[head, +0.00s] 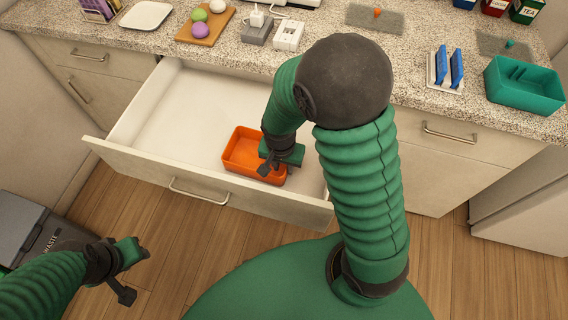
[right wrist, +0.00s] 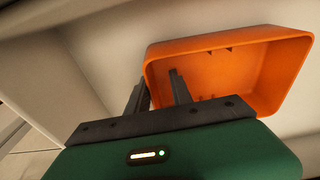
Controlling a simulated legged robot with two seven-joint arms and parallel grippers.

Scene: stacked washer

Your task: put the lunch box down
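The lunch box, an open orange box (head: 240,155), is inside the pulled-out drawer (head: 160,110), towards its front right. I cannot tell whether its base touches the drawer floor. My right gripper (head: 268,165) is at the box's right end. In the right wrist view, the gripper's two dark fingers (right wrist: 158,90) stand close together on either side of one wall of the orange box (right wrist: 230,75), one inside and one outside. They look closed on that wall. My left gripper (head: 135,275) is open and empty above the floor at lower left, away from the drawer.
The drawer is otherwise empty, with free room left of the box. On the counter (head: 330,60) are a white plate (head: 146,15), a board (head: 205,25) with round items, a blue-and-white rack (head: 445,70) and a teal container (head: 525,88). A dark bin (head: 35,230) stands at left.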

